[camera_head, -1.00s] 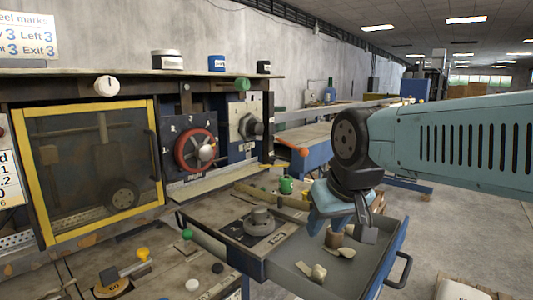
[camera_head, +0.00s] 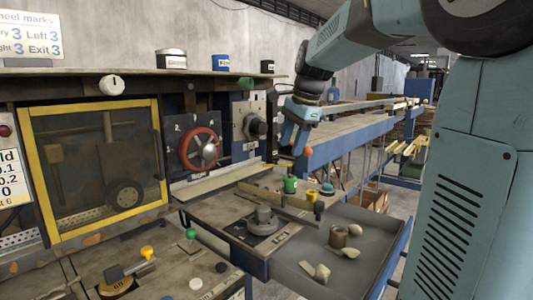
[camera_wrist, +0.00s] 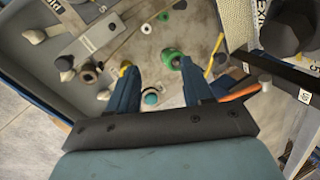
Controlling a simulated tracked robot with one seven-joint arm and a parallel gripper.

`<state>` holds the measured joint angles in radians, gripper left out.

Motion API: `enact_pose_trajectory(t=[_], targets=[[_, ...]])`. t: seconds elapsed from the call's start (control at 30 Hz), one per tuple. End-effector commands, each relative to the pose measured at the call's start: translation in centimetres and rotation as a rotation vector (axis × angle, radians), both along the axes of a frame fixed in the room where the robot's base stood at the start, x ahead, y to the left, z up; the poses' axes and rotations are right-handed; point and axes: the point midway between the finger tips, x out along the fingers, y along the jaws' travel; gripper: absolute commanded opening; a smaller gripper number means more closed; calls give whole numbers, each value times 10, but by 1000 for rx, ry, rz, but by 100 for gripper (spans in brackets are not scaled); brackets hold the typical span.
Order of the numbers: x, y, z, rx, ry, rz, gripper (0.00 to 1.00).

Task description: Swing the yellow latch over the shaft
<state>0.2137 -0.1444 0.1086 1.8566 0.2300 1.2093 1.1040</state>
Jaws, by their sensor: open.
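My gripper (camera_head: 291,146) is open and empty, pointing down above the far end of the bench; its spread blue fingers also show in the wrist view (camera_wrist: 155,78). A small yellow-topped piece (camera_head: 312,196) stands below it, near the drawer; a bit of yellow shows by the left fingertip in the wrist view (camera_wrist: 125,70). A yellow-knobbed lever (camera_head: 147,253) lies at the front left of the bench, well away from my gripper. I cannot tell which is the latch. A grey stepped hub (camera_head: 262,219) sits on the bench; I cannot tell whether it holds the shaft.
A green can (camera_head: 290,184) and a teal-topped knob (camera_head: 327,188) stand under my gripper. An orange-ended bar (camera_head: 307,151) is close beside the fingers. A red handwheel (camera_head: 200,149) is on the panel to the left. The open drawer (camera_head: 290,284) holds several loose pieces.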

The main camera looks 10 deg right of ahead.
Motion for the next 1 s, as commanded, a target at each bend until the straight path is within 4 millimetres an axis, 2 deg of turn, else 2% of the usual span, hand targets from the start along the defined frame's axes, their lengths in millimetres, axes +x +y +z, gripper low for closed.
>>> enact_pose_trajectory(t=[0.03,0.2,0.4,0.53,0.73,1.0], targets=[[20,-4,1,38,29,-69,50],[73,-15,3,160,130,-310,50],[116,-28,1,262,225,-512,50],[130,-33,0,294,259,-580,50],[137,-33,-6,311,278,-615,50],[141,-20,-40,309,279,-614,50]])
